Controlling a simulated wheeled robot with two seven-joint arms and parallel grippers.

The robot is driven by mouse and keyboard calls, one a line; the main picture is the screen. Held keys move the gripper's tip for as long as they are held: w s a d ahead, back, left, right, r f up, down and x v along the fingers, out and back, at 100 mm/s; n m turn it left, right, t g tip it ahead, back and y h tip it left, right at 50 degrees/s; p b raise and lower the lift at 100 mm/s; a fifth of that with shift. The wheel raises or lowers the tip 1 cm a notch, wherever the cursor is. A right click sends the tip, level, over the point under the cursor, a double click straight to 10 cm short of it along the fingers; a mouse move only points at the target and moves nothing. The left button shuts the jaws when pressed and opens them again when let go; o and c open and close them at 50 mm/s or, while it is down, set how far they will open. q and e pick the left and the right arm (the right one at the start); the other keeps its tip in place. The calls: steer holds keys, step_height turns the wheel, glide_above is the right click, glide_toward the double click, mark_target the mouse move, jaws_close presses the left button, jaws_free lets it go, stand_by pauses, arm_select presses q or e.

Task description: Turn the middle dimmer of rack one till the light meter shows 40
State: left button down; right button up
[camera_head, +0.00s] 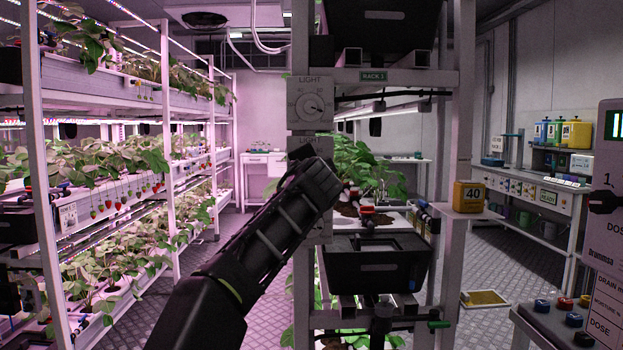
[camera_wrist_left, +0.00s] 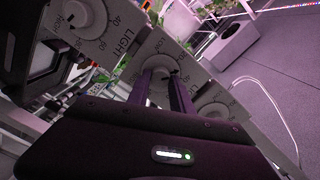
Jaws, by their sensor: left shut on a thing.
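Rack one carries the sign "RACK 1" (camera_head: 373,76) on its top beam. Its upper dimmer (camera_head: 312,107) shows a round knob on a grey LIGHT plate on the left post. My left gripper (camera_head: 322,178) covers the dimmer below it in the head view. In the left wrist view the fingers (camera_wrist_left: 161,88) are shut on the knob of the middle dimmer (camera_wrist_left: 158,66), with one dial on either side along the post. The pointer is mostly hidden by the fingers. The yellow light meter (camera_head: 470,196) on the rack's right side reads 40. My right gripper is out of view.
A black tray (camera_head: 376,270) hangs low on rack one, with strawberry plants (camera_head: 362,165) above it. Other planted racks (camera_head: 100,190) stand at left. A control panel (camera_head: 605,230) is at the right edge. The floor (camera_head: 500,325) right of the rack is mostly clear.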

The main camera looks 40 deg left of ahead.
arm_select(q)
steer(key=shift+f+n+b, duration=0.1)
steer(key=shift+n+b, duration=0.55)
steer(key=shift+n, duration=1.05)
steer(key=c, duration=1.1)
jaws_free()
steer(key=shift+s, duration=0.15)
steer(key=b+v, duration=0.3)
steer(key=v, duration=0.4)
steer(key=shift+s+d, duration=0.15)
steer(key=shift+s, duration=0.1)
